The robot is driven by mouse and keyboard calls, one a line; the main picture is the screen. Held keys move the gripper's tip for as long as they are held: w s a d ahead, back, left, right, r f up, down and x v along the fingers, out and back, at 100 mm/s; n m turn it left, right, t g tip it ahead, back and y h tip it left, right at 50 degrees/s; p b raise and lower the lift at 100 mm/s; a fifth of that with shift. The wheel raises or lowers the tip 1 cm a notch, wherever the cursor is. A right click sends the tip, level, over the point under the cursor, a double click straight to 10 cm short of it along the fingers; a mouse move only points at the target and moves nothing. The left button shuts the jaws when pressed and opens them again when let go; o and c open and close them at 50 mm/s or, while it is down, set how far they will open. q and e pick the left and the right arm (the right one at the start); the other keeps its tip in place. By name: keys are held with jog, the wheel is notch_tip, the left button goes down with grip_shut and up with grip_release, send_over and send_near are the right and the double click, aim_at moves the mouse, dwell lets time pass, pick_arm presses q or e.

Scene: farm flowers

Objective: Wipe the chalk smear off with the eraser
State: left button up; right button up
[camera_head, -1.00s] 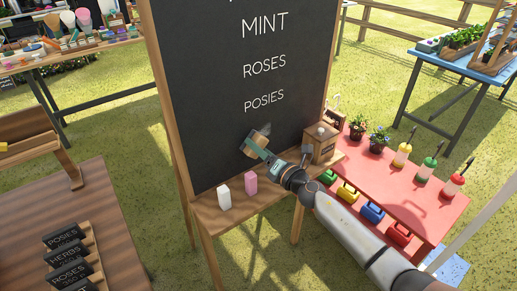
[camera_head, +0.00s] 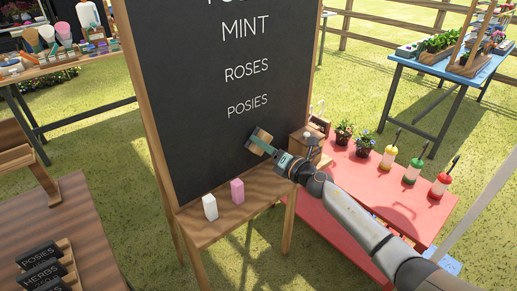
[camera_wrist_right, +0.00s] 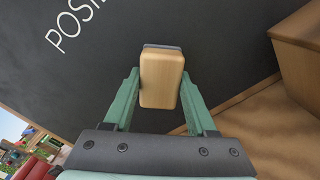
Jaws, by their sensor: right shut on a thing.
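My right gripper (camera_head: 262,144) is shut on the eraser (camera_head: 265,134), in front of the lower right part of the chalkboard (camera_head: 200,150), below the word POSIES. In the right wrist view, the green fingers of my right gripper (camera_wrist_right: 160,95) hold the sides of the eraser (camera_wrist_right: 161,82), a pale wooden block with a grey layer at its far end. That end faces the dark board (camera_wrist_right: 215,45); I cannot tell whether it touches. No chalk smear can be made out; the eraser and gripper hide part of the board. My left gripper is not in view.
A white block (camera_head: 210,207) and a pink block (camera_head: 237,191) stand on the wooden ledge (camera_head: 262,187) below the board. A red table (camera_head: 395,190) with pots and bottles is at the right.

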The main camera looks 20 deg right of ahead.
aim_at(272, 139)
jog(key=shift+w+d+f+b, duration=0.1)
jog(key=shift+w+d+b, duration=0.15)
jog(key=shift+d+b, duration=0.25)
jog(key=shift+w+d+b, duration=0.25)
jog(key=shift+d, duration=0.3)
jog(key=shift+w+d+b, duration=0.2)
jog(key=shift+d+b, duration=0.1)
jog(key=shift+d, duration=0.3)
jog(key=shift+w+d+b, duration=0.25)
jog(key=shift+d+b, duration=0.25)
jog(key=shift+d, duration=0.25)
jog(key=shift+w+d+b, duration=0.25)
jog(key=shift+d+b, duration=0.25)
jog(key=shift+d, duration=0.2)
jog(key=shift+w+d, duration=0.15)
jog(key=shift+d, duration=0.05)
jog(key=shift+a+r, duration=0.2)
jog(key=shift+r, duration=0.05)
jog(key=shift+s+a+f+p, duration=0.1)
jog(key=shift+s+a+p, duration=0.15)
jog(key=shift+a+p, duration=0.25)
jog(key=shift+s+a+r+p, duration=0.1)
jog(key=shift+s+a+p, duration=0.2)
jog(key=shift+a, duration=0.4)
jog(key=shift+s+a+f+p, duration=0.1)
jog(key=shift+s+a+p, duration=0.1)
jog(key=shift+a+p, duration=0.3)
